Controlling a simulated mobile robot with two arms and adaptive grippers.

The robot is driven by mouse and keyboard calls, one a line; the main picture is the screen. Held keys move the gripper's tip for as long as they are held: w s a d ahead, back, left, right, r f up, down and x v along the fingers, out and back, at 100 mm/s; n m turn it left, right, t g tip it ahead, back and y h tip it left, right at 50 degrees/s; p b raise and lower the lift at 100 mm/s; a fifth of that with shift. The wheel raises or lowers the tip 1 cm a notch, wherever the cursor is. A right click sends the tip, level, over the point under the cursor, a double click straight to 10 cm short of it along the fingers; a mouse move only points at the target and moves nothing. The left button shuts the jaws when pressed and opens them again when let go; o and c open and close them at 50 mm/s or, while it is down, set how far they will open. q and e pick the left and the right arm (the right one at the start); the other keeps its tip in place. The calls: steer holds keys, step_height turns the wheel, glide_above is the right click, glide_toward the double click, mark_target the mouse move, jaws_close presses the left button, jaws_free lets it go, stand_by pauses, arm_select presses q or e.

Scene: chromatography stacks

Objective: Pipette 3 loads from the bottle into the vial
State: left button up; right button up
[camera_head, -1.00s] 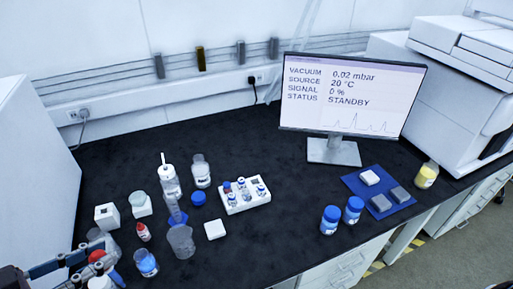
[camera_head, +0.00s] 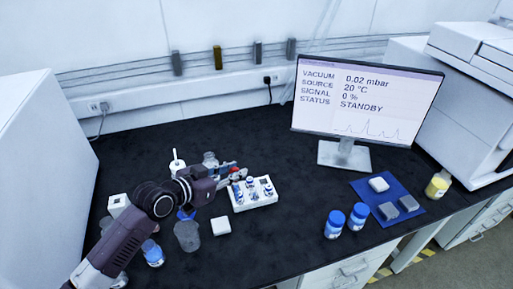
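My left gripper (camera_head: 236,174) reaches from the lower left over the bench, its fingertips at the left end of the white vial rack (camera_head: 262,203). A small red piece (camera_head: 236,169) shows at the fingertips; I cannot tell whether it is gripped. Small blue-labelled vials (camera_head: 267,188) stand upright in the rack; which one is the task's vial is unclear. A clear bottle (camera_head: 209,158) stands behind the gripper, mostly hidden by it. My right gripper is not in view.
A grey beaker (camera_head: 187,236) and white block (camera_head: 221,226) stand in front of the arm. A white wash bottle (camera_head: 177,163) stands behind it. Two blue-capped jars (camera_head: 346,220) and a blue mat (camera_head: 364,190) lie right. Bench is clear between rack and monitor (camera_head: 366,98).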

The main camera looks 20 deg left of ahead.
arm_select(q)
steer(key=w+d+f+n+y+b, duration=0.1)
steer(key=w+d+f+y+b, duration=0.1)
steer(key=w, duration=0.7)
steer(key=shift+d+f+n+t+b, duration=0.4)
steer(key=shift+d+f+b, duration=0.1)
steer(key=shift+b, duration=0.2)
steer(key=shift+r, duration=0.1)
steer(key=shift+p, duration=0.7)
steer(key=shift+c, duration=0.7)
jaws_close()
stand_by(0.8)
